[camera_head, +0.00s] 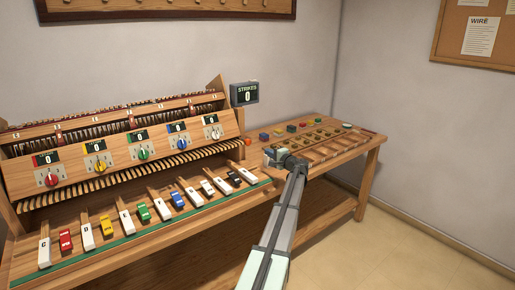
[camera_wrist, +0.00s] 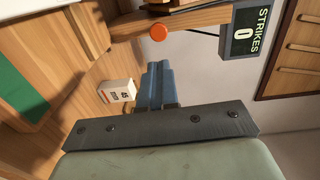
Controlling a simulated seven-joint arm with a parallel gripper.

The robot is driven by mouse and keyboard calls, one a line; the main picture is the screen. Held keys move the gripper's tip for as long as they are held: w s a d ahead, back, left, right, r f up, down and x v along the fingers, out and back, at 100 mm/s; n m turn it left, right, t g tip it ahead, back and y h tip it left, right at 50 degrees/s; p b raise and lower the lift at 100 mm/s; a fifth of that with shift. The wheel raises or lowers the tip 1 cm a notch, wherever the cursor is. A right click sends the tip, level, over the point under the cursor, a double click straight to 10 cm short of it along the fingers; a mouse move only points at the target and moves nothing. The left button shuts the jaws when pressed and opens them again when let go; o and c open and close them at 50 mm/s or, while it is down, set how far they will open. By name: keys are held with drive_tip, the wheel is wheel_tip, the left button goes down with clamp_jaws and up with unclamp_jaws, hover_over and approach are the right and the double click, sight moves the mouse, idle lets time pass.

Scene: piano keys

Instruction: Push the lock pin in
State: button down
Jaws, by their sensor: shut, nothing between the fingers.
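A round orange knob (camera_head: 248,141), which looks like the lock pin, sticks out at the right end of the wooden piano case. In the wrist view the orange knob (camera_wrist: 158,33) is just ahead of my fingertips, with a visible gap between. My gripper (camera_head: 272,156) hangs near the case's right end, to the right of the knob. Its blue-grey fingers (camera_wrist: 158,72) are together and empty. How far the knob sticks out is hard to tell.
A white labelled block (camera_wrist: 117,91) lies close beside my fingers. The strikes display (camera_head: 245,93) stands above the knob and reads 0. Coloured keys (camera_head: 144,211) line the case's front. A tray with several small blocks (camera_head: 291,129) is on the table to the right.

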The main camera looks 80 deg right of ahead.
sight(249, 142)
drive_tip(key=x, duration=1.3)
drive_tip(key=shift+w+d+f, duration=0.1)
drive_tip(key=shift+w+d, duration=0.15)
drive_tip(key=shift+w, duration=0.05)
drive_tip(key=shift+x, duration=1.65)
drive_tip(key=v, duration=1.4)
drive_tip(key=shift+s+a, duration=0.15)
drive_tip(key=shift+s, duration=0.05)
